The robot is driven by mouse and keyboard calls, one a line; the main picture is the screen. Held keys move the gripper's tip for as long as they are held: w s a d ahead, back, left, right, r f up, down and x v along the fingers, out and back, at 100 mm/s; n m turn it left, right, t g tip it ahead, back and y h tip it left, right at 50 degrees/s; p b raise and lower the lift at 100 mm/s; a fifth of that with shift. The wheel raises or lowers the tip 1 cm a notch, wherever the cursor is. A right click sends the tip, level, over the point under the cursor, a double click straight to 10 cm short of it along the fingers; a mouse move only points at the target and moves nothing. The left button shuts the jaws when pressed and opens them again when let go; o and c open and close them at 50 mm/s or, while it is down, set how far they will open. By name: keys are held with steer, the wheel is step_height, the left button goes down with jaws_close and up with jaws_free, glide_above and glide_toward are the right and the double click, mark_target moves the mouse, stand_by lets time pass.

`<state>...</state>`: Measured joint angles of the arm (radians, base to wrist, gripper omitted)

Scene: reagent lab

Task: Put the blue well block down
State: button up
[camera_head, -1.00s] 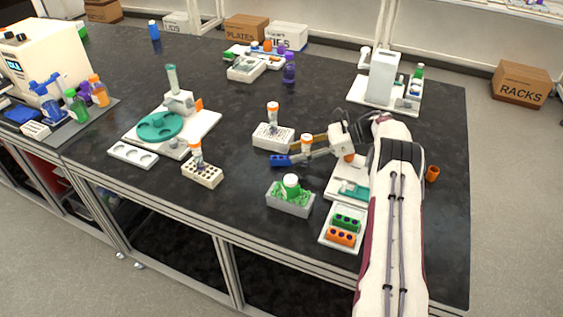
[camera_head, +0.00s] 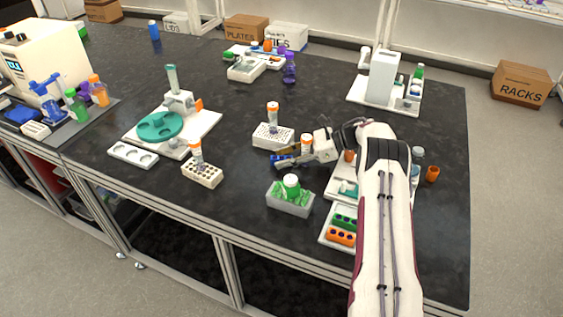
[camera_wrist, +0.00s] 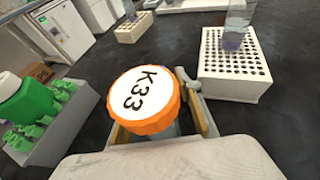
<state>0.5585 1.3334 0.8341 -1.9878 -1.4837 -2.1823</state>
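The blue well block (camera_head: 282,158) lies low over the dark bench in the head view, mostly covered by my gripper (camera_head: 280,161). A tube with an orange cap (camera_head: 306,138) stands upright at its right part. In the wrist view the cap (camera_wrist: 147,101) is marked K33 and sits between the yellowish finger pads. The pads show to the left and right of the cap, with gaps beside it. The fingertips and the block are hidden below the cap, so I cannot tell whether the fingers press on the block.
A white tube rack (camera_head: 266,140) stands just behind my gripper, holding a capped tube. A grey box with green items (camera_head: 289,205) stands in front. A white tray with green and orange well blocks (camera_head: 326,238) lies at front right.

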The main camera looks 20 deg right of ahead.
mark_target(285, 157)
stand_by(0.4)
jaws_close()
steer(key=shift+r, duration=0.15)
step_height(285, 157, up, 10)
stand_by(0.8)
stand_by(0.4)
